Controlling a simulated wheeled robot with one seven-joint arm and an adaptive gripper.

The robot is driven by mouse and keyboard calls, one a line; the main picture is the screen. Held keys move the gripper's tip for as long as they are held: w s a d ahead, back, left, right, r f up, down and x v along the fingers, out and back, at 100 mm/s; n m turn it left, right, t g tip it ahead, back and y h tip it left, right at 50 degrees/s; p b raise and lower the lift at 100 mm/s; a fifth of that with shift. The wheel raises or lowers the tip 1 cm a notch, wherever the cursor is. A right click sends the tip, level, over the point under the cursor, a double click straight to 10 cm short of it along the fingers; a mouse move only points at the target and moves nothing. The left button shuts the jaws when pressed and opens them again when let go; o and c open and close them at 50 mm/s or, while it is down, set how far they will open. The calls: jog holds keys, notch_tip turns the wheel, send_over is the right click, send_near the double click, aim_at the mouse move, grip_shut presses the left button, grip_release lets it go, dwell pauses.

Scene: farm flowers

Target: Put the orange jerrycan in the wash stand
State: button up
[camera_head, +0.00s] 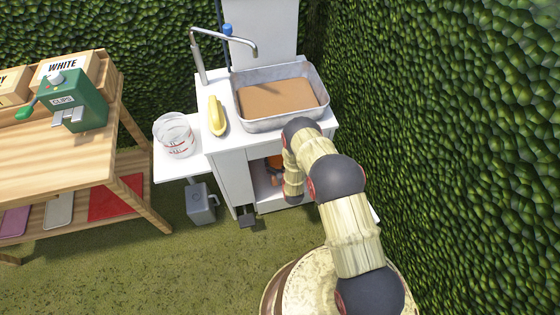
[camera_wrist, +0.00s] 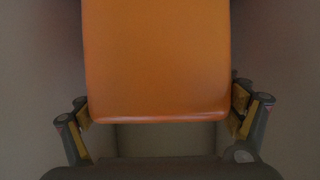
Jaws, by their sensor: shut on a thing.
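The orange jerrycan (camera_wrist: 157,60) fills the upper middle of the wrist view, between the two fingers of my gripper (camera_wrist: 162,104). The fingers are shut on its sides. In the head view only a small orange patch of the jerrycan (camera_head: 275,161) shows, inside the open lower compartment of the white wash stand (camera_head: 233,180). My arm reaches into that compartment from the front and hides most of the jerrycan and the gripper. I cannot tell whether the jerrycan rests on the compartment floor.
A wooden bench (camera_head: 60,160) is at left. A hedge (camera_head: 450,130) closes the right.

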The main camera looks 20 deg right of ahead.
jog(key=shift+f, duration=0.25)
jog(key=shift+f, duration=0.15)
jog(key=o, duration=1.7)
jog(key=shift+c, duration=0.2)
jog(key=shift+r, duration=0.2)
jog(key=p+v, duration=0.4)
jog(key=v, duration=0.8)
jog(key=shift+f, duration=0.15)
